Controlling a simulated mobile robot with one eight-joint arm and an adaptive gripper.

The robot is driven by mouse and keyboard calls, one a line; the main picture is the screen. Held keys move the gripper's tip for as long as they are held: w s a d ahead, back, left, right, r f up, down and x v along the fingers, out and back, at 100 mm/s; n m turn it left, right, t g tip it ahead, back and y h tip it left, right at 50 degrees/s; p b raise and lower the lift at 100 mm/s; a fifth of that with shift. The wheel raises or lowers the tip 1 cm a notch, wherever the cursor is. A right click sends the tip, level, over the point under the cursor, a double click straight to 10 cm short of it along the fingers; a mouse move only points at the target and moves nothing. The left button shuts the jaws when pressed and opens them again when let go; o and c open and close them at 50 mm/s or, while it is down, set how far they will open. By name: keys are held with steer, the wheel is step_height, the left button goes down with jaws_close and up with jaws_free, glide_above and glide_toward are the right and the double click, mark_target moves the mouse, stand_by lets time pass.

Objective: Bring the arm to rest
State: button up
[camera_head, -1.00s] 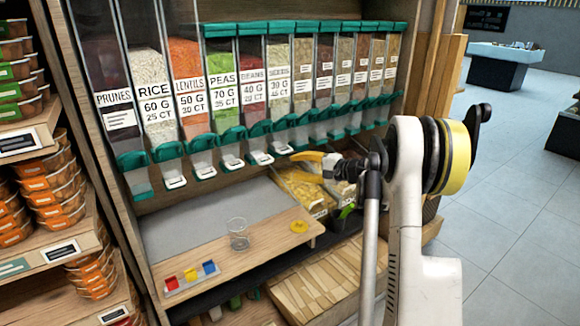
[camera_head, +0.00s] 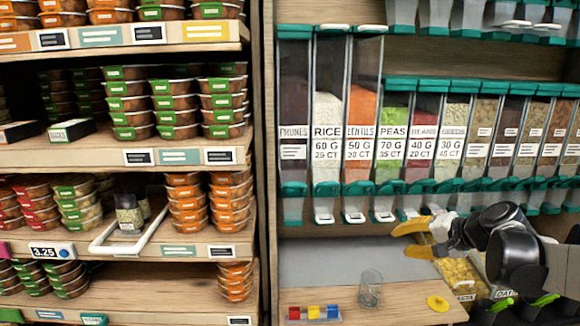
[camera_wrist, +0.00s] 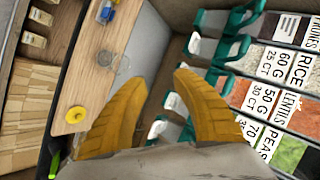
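My gripper (camera_head: 405,238) has yellow fingers and is held out to the left in front of the dispensers, above the wooden counter (camera_head: 400,296). In the wrist view my gripper (camera_wrist: 161,82) shows two fingers spread apart with nothing between them. It is open and empty. My dark wrist and arm reach in from the right edge of the head view; the rest of the arm is out of the picture.
Dispensers (camera_head: 390,130) of dry food line the wall behind my gripper. A clear glass (camera_head: 370,288), a yellow lid (camera_head: 438,303) and small coloured blocks (camera_head: 314,313) are on the counter. Shelves of packed tubs (camera_head: 175,105) stand at the left.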

steer(key=s+a+n+g+h, duration=0.2)
steer(key=s+a+n, duration=0.2)
steer(key=s+a, duration=0.65)
steer(key=s+f+n+h, duration=0.1)
steer(key=s+f+n, duration=0.1)
steer(key=s, duration=0.6)
steer(key=s+f+n+h, duration=0.2)
steer(key=s, duration=0.6)
steer(key=shift+s+f+n, duration=0.3)
steer(key=shift+s+n, duration=0.05)
steer(key=shift+n, duration=0.05)
